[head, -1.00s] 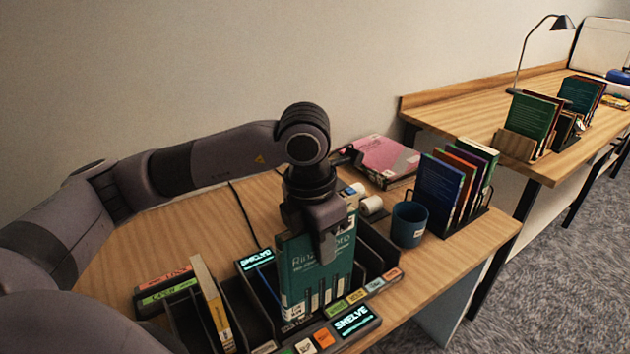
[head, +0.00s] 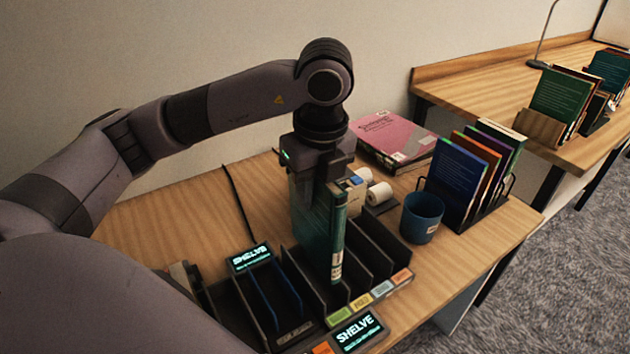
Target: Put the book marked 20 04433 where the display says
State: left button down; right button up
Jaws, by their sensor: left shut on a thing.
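My left gripper (head: 322,185) points down and is shut on a teal book (head: 338,240), held upright with its narrow spine towards me. A white label shows low on the spine, too small to read. The book's lower end is at the slots of the dark sorter (head: 285,300); I cannot tell whether it is inside a slot or just above. The front display (head: 357,330) reads SHELVE, with smaller text I cannot read. A rear display (head: 250,258) also reads SHELVE. My right gripper is out of view.
A blue mug (head: 421,218) and a rack of upright books (head: 460,180) stand to the right. A pink book (head: 390,138) lies flat behind, near white rolls (head: 379,193). Another desk (head: 480,85) with books is at the back right.

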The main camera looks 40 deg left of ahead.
aim_at(314, 240)
pick_arm(q)
jog(key=shift+f+b, duration=0.7)
jog(key=shift+f, duration=0.25)
notch_tip(314, 240, down, 7)
jog(key=b, duration=0.5)
jog(key=shift+r+b, duration=0.1)
jog(key=shift+b, duration=0.25)
jog(key=shift+f+b, duration=0.3)
jog(key=shift+f, duration=0.15)
jog(key=shift+f+b, duration=0.65)
jog(key=shift+s+f, duration=0.1)
jog(key=shift+f, duration=0.1)
